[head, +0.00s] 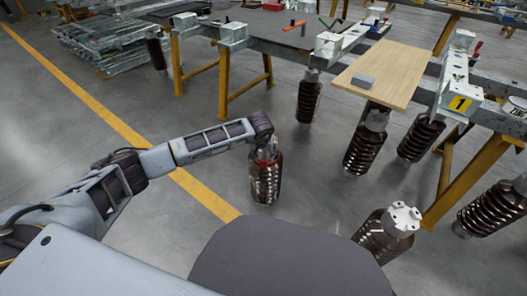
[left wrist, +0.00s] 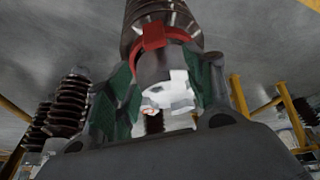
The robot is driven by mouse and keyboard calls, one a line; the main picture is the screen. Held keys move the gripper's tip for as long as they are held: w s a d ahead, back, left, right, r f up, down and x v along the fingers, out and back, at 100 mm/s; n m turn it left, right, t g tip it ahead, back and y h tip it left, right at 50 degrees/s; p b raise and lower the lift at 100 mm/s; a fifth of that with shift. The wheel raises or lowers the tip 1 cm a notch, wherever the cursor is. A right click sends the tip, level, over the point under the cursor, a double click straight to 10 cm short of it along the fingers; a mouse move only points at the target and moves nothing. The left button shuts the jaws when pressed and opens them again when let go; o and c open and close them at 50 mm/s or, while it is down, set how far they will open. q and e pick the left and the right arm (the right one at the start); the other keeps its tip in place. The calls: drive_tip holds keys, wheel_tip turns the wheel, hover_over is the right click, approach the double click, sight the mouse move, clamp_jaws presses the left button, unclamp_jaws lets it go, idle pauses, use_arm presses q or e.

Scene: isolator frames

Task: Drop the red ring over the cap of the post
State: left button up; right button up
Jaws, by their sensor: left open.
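The post (head: 265,185) is a brown ribbed insulator standing on the grey floor, with a pale metal cap under my left gripper (head: 266,149). The red ring (head: 256,163) shows around the top of the post, just below the gripper. In the left wrist view, the red ring (left wrist: 154,38) lies around the base of the pale cap (left wrist: 160,72), against the brown ribbed body (left wrist: 160,12). My left gripper's green-padded fingers stand apart on either side of the cap. The far side of the ring is hidden. My right gripper is not in view.
Another brown post with a white cap (head: 403,218) stands at the lower right. Several insulators hang below the benches at the right. Yellow trestles (head: 224,85) stand behind. The floor left of the post is clear.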

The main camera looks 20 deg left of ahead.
use_arm(q)
drive_tip(key=v, duration=1.2)
idle(0.4)
idle(0.8)
